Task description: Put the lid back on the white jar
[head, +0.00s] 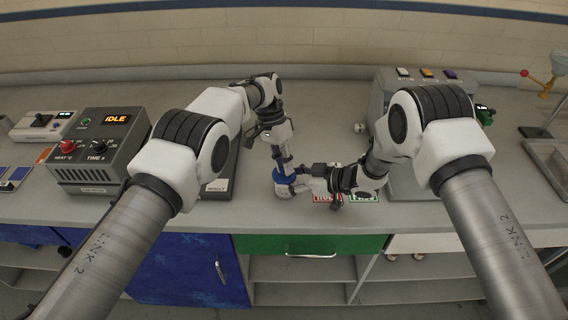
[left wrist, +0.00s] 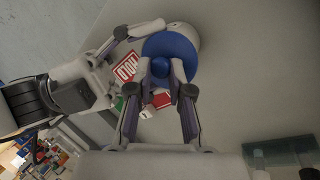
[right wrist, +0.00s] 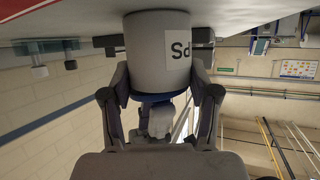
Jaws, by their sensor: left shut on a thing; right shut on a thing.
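The white jar (head: 283,193) stands near the counter's front edge, and its label reads "Sd" in the right wrist view (right wrist: 150,50). The blue lid (head: 285,178) is at the jar's mouth; I cannot tell whether it is fully seated. My left gripper (head: 283,163) comes from above and is shut on the lid's round knob (left wrist: 160,67). My right gripper (right wrist: 160,82) is shut around the jar's side, coming from the right in the head view. The left gripper also shows beyond the lid in the right wrist view. The jar is mostly hidden under the lid in the left wrist view.
A red HOLD card (left wrist: 126,67) and a green-marked card (head: 364,196) lie beside the jar. A dark control box reading IDLE (head: 103,150) stands left. A grey machine with coloured buttons (head: 427,80) stands behind my right arm. The counter's front edge is close.

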